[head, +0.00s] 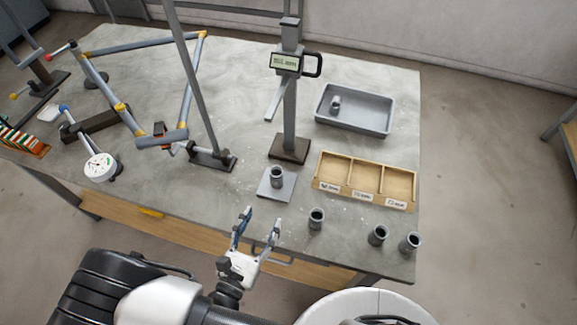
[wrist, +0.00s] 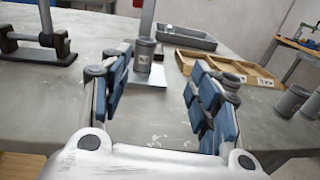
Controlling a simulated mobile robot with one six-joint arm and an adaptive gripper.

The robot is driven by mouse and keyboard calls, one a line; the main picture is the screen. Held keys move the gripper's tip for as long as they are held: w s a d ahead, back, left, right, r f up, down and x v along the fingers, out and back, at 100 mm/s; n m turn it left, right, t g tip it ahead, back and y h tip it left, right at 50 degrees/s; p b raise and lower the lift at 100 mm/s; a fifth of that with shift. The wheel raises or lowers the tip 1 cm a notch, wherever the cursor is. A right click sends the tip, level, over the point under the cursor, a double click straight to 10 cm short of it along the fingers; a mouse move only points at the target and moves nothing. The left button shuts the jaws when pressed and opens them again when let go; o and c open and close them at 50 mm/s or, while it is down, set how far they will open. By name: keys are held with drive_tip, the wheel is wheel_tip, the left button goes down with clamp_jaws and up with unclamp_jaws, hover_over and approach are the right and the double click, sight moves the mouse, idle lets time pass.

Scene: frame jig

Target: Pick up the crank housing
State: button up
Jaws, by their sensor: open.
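Several short grey cylinders with dark open tops look alike; I cannot tell which is the crank housing. One cylinder (head: 277,178) stands upright on a small square plate (head: 266,193) at the foot of the gauge stand. It also shows between my fingers in the wrist view (wrist: 144,54), beyond the tips. Three more stand upright along the front right edge: one (head: 316,220), a second (head: 378,236) and a third (head: 410,243). Another (head: 335,104) is in the grey tray. My gripper (head: 261,219) is open and empty, in front of the plate.
The gauge stand (head: 289,110) rises behind the plate. A wooden three-compartment box (head: 346,190) and the grey tray (head: 352,125) stand at the right. A tubular frame on a jig (head: 146,45) and a round dial (head: 100,166) occupy the left. Bare tabletop lies left of the plate.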

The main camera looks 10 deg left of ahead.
sight(274, 178)
drive_tip(key=shift+s+a+f+n+y, duration=0.2)
drive_tip(key=shift+f+n+y, duration=0.1)
drive_tip(key=shift+f, duration=0.05)
drive_tip(key=shift+s+a+f+n+y, duration=0.15)
drive_tip(key=shift+f+n+y, duration=0.15)
drive_tip(key=shift+f, duration=0.05)
drive_tip(key=shift+w+f, duration=0.1)
drive_tip(key=shift+f, duration=0.1)
drive_tip(key=w, duration=0.3)
drive_tip(key=w+b, duration=0.1)
drive_tip(key=w, duration=0.3)
drive_tip(key=w+d+b, duration=0.1)
drive_tip(key=w, duration=0.3)
drive_tip(key=shift+w+r+b, duration=0.2)
drive_tip(key=shift+w+b, duration=0.55)
drive_tip(key=shift+w, duration=2.3)
drive_tip(key=shift+c, duration=0.6)
drive_tip(key=c, duration=1.2)
drive_tip(key=shift+r, duration=0.15)
